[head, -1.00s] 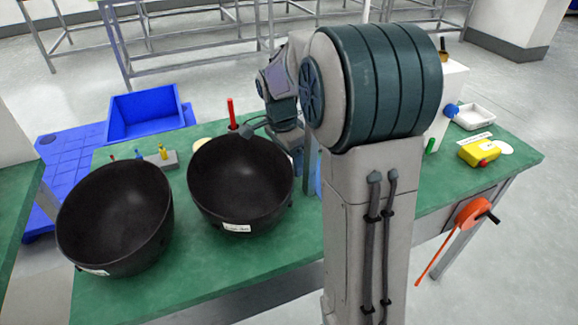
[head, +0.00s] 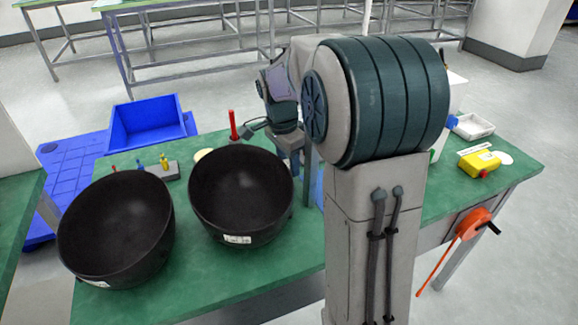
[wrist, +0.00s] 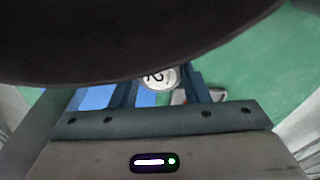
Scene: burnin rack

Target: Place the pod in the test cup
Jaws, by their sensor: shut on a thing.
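My gripper (head: 291,166) points down just behind and right of the right-hand black bowl (head: 240,190); my arm hides part of it. In the wrist view its two blue-grey fingers (wrist: 160,90) are shut on a small pod with a white round face (wrist: 156,77) marked "2", mostly hidden by the dark rim above. That large dark curved shape (wrist: 130,35) fills the top of the wrist view and looks like a black bowl close by. A second black bowl (head: 115,230) stands to the left. I cannot tell which thing is the test cup.
The green table (head: 215,275) also carries a red rod (head: 233,125), a grey block (head: 160,170) with small coloured pegs, a yellow device (head: 478,165) and a white tray (head: 473,127). A blue bin (head: 147,125) stands behind. An orange reel (head: 473,222) hangs at the front right edge.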

